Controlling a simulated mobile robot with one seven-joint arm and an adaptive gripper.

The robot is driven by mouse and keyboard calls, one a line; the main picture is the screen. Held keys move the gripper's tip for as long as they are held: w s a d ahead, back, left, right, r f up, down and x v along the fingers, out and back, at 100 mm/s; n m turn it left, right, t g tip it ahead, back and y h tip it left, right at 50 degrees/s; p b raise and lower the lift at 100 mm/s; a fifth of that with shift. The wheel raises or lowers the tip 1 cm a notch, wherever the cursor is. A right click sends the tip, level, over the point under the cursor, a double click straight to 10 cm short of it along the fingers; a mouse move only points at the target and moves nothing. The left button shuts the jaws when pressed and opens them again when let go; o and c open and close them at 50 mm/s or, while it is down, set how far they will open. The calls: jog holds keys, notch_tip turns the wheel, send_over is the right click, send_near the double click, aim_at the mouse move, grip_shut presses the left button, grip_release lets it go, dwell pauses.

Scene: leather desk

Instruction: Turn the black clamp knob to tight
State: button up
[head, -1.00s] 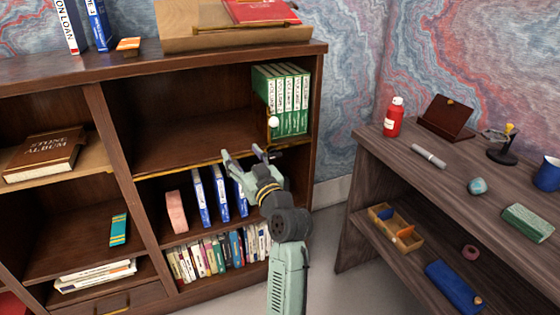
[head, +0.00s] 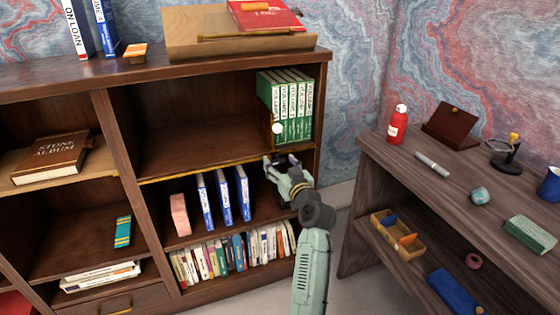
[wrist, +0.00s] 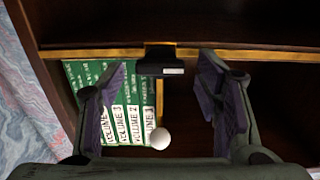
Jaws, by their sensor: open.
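The black clamp knob (wrist: 158,60) shows in the wrist view as a dark block with a small pale grey face. It sits on the brass rail (wrist: 100,53) along the shelf edge. My gripper (wrist: 162,82) is open, with one finger on each side of the knob and a visible gap on both sides. In the head view my gripper (head: 282,162) is at the shelf edge below the green volumes; the knob is small and dark between the fingers there, hard to make out. I cannot tell the knob's turn position.
Green volumes (head: 291,105) stand in the upper right compartment, with a white ball (head: 277,128) at their left. Blue binders (head: 223,195) and a pink block (head: 180,214) stand on the shelf below. A desk (head: 365,200) with small items is at the right.

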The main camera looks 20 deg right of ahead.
jog(key=shift+w, duration=0.35)
jog(key=shift+c, duration=0.4)
jog(key=c, duration=1.1)
